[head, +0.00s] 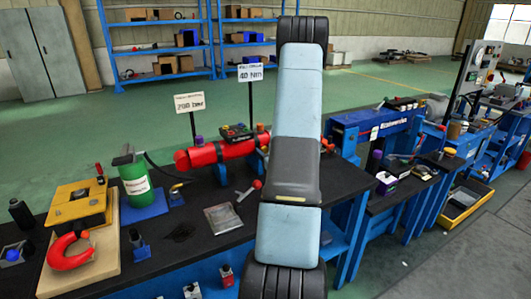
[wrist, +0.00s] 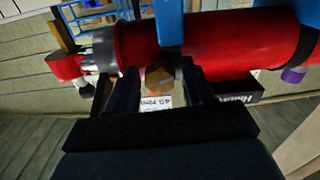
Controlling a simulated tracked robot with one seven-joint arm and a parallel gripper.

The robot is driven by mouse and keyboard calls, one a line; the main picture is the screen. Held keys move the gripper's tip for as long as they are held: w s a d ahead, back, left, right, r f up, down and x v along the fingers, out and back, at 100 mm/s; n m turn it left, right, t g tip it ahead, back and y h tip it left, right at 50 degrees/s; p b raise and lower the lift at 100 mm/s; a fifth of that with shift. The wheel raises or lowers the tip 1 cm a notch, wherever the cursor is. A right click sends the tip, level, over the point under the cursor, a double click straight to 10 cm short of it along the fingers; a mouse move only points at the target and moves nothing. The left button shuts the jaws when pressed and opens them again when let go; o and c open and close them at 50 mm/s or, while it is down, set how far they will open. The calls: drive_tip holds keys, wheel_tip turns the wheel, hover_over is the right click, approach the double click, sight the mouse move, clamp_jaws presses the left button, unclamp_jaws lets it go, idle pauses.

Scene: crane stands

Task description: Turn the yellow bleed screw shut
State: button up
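A brass-yellow hexagonal screw head (wrist: 160,80), which looks like the bleed screw, shows in the wrist view against the red cylinder (wrist: 225,38). My gripper (wrist: 160,78) has one dark finger on each side of the screw, with a narrow gap seeming to show on both sides, so it looks open around it. I cannot tell whether a finger touches it. In the head view the red cylinder (head: 232,150) lies on the black bench. My arm covers its right part there, and my gripper and the screw are hidden.
A 40 Nm sign (head: 250,73) and a 200 bar sign (head: 190,102) stand behind the cylinder. A dark control box (head: 237,132) sits at the cylinder. A green canister (head: 133,175) and a yellow block (head: 80,202) with a red hook stand left. A blue bench (head: 375,119) is at right.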

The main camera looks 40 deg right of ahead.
drive_tip(key=c, duration=0.9)
drive_tip(key=shift+m, duration=0.3)
drive_tip(key=m, duration=2.1)
drive_tip(key=shift+s+d+f, duration=0.1)
drive_tip(key=shift+s+f, duration=0.1)
drive_tip(key=shift+f, duration=0.05)
drive_tip(key=o, duration=1.1)
drive_tip(key=shift+c, duration=0.2)
